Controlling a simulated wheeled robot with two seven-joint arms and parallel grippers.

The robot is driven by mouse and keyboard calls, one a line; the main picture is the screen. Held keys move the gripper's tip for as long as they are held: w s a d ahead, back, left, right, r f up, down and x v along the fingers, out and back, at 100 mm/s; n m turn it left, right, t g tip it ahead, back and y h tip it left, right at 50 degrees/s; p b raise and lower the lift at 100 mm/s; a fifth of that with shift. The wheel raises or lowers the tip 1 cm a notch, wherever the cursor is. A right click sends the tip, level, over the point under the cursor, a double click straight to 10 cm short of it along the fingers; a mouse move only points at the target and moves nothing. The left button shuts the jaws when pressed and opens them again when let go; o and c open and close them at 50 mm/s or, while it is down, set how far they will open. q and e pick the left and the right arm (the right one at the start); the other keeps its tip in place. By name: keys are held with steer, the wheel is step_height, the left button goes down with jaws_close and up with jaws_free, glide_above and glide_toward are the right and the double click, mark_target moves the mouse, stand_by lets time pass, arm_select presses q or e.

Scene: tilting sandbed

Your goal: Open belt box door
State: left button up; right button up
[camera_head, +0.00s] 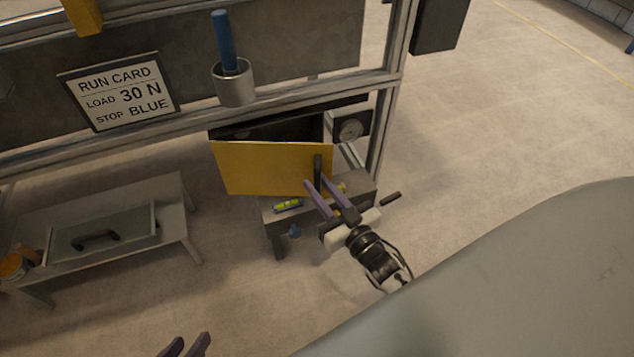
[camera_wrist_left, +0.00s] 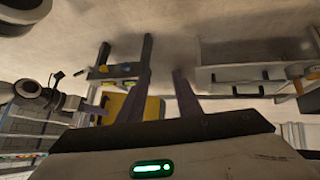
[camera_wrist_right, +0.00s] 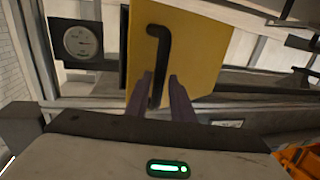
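The yellow belt box door (camera_head: 265,168) hangs on the front of a dark box (camera_head: 285,127) under the frame. It stands ajar, with a dark gap behind its top edge that widens to the right. Its black handle (camera_head: 318,163) sits near its right edge; it also shows in the right wrist view (camera_wrist_right: 158,42). My left gripper (camera_head: 185,345) is open and empty at the bottom edge, well away from the door.
A small bench (camera_head: 362,195) with a spirit level (camera_head: 288,206) stands below the door. A gauge (camera_head: 349,130) is right of the box. A low table (camera_head: 178,200) with a handled glass panel (camera_head: 130,222) is at left. A RUN CARD sign (camera_head: 120,91) hangs above. Floor at right is clear.

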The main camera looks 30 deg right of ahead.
steer(key=s+p, duration=0.2)
steer(key=s, duration=0.7)
steer(key=shift+s+d, duration=0.1)
